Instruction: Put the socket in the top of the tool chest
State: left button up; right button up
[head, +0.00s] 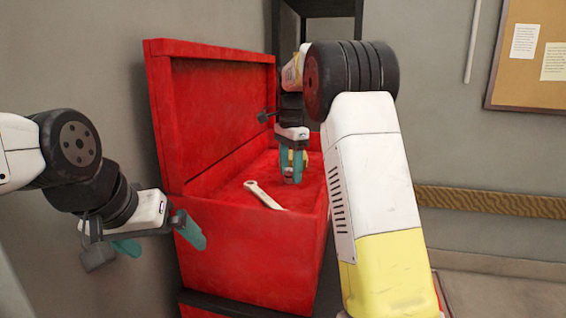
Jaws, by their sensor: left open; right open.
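The red tool chest (245,250) stands in the middle with its lid raised at the left. My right gripper (292,178) points down over the open top of the chest, its teal fingers close to the red surface inside. A small yellowish patch shows between these fingers, but I cannot tell whether it is the socket or part of the gripper. No socket is clearly visible. My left gripper (158,241) is open and empty, in front of the chest's left side.
A silver wrench (263,195) lies in the chest top near the front edge. A dark shelf frame (335,8) stands behind. A grey wall is close on the left, and a corkboard (530,80) hangs at the right. My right arm hides the area right of the chest.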

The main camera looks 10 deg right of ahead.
aim_at(291, 169)
notch_tip(291, 169, up, 12)
dwell(0.4)
jog(key=shift+r, duration=0.1)
